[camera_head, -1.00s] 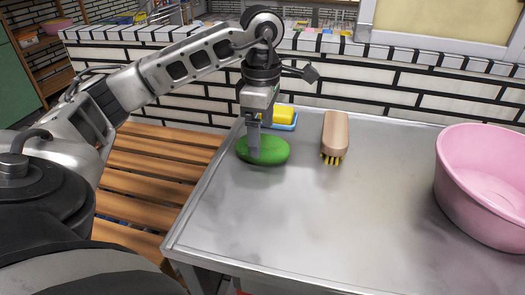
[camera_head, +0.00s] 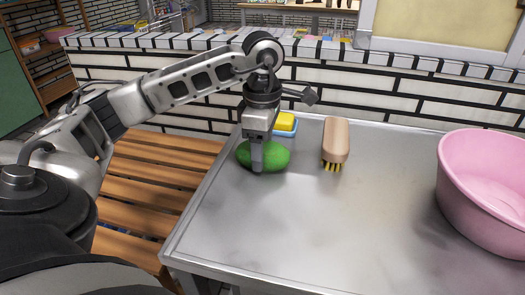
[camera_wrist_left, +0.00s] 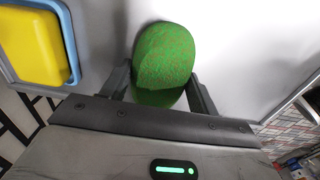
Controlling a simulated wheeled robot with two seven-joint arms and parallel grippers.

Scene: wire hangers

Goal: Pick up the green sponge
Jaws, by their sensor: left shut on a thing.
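The green sponge (camera_head: 273,156) is at the back left corner of the metal table. In the head view my left gripper (camera_head: 257,164) points down over it, with one finger in front of the sponge. The left wrist view shows the green sponge (camera_wrist_left: 164,62) between the two fingers of my left gripper (camera_wrist_left: 158,85), which is shut on it. I cannot tell whether the sponge touches the table. My right gripper is not in view.
A yellow sponge (camera_head: 286,121) in a blue dish (camera_head: 287,132) sits just behind the green sponge. A wooden brush (camera_head: 336,140) lies to the right, and a pink basin (camera_head: 482,190) stands at the right edge. The metal table (camera_head: 300,220) is clear in the middle. A white brick wall (camera_head: 410,90) runs behind.

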